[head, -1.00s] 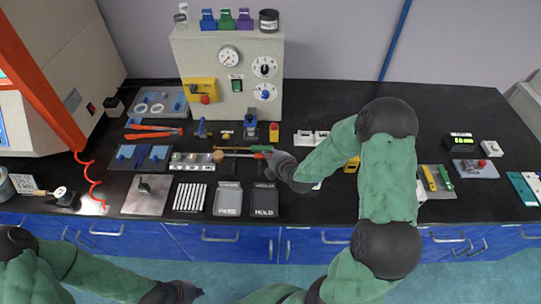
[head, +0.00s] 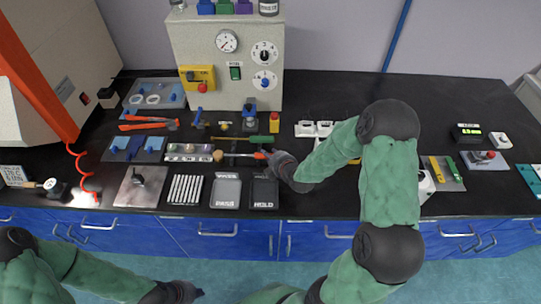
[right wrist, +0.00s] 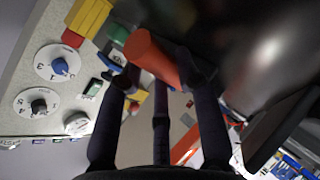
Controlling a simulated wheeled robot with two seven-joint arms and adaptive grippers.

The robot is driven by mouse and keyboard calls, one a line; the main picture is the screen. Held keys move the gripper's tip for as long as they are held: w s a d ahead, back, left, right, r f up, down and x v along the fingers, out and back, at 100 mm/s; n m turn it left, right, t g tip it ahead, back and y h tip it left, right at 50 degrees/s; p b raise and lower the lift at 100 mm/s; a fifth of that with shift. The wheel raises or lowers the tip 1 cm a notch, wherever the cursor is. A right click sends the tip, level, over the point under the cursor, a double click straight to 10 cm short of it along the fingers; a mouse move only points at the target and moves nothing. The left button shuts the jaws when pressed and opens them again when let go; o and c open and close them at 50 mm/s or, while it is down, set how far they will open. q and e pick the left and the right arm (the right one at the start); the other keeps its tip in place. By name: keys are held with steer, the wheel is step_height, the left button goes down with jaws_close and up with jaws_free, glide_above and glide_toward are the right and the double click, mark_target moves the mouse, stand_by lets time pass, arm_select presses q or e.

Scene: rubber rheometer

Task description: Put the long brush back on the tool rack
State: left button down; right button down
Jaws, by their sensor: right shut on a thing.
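The long brush, with a round tan end (head: 218,156) and an orange-red handle (head: 260,155), lies crosswise in the head view. My right gripper (head: 273,158) is shut on its handle. The right wrist view shows the orange handle (right wrist: 152,57) between the fingertips. A green-handled tool (head: 260,138) lies just behind the brush, apparently on the tool rack, whose outline is too dark to make out. I cannot tell whether the brush touches anything below. My left gripper (head: 185,293) is low at the front, away from the bench; its fingers are unclear.
A cream instrument box (head: 228,75) stands behind. White parts (head: 313,129) lie right of it.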

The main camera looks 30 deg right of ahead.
steer(key=c, duration=0.8)
jaws_free()
steer(key=o, duration=0.8)
steer(key=shift+c, duration=0.2)
step_height(320, 180, up, 10)
